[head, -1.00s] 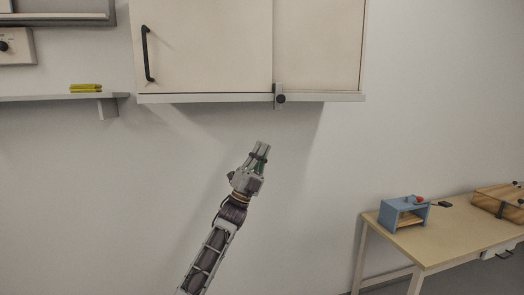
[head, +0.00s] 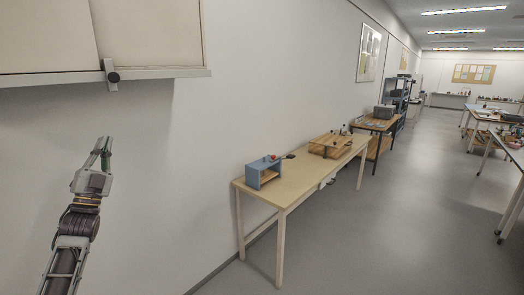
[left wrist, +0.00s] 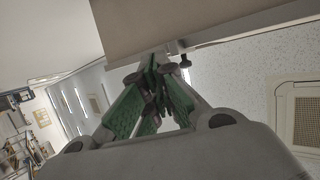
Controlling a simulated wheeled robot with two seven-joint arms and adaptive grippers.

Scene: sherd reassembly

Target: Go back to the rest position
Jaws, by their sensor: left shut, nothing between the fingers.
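My left gripper (head: 104,146) is raised at the left of the head view, below the wall cabinet and in front of the bare wall. Its fingers are shut with nothing between them. In the left wrist view the green-padded fingers (left wrist: 153,64) meet at their tips, beneath the cabinet's underside. My right gripper is in neither view.
The wall cabinet (head: 150,35) has a dark knob and latch (head: 111,75) at its lower edge. A wooden table (head: 290,190) on the right carries a blue box (head: 263,172) and a wooden tray (head: 325,147). Open grey floor (head: 400,220) lies right of it.

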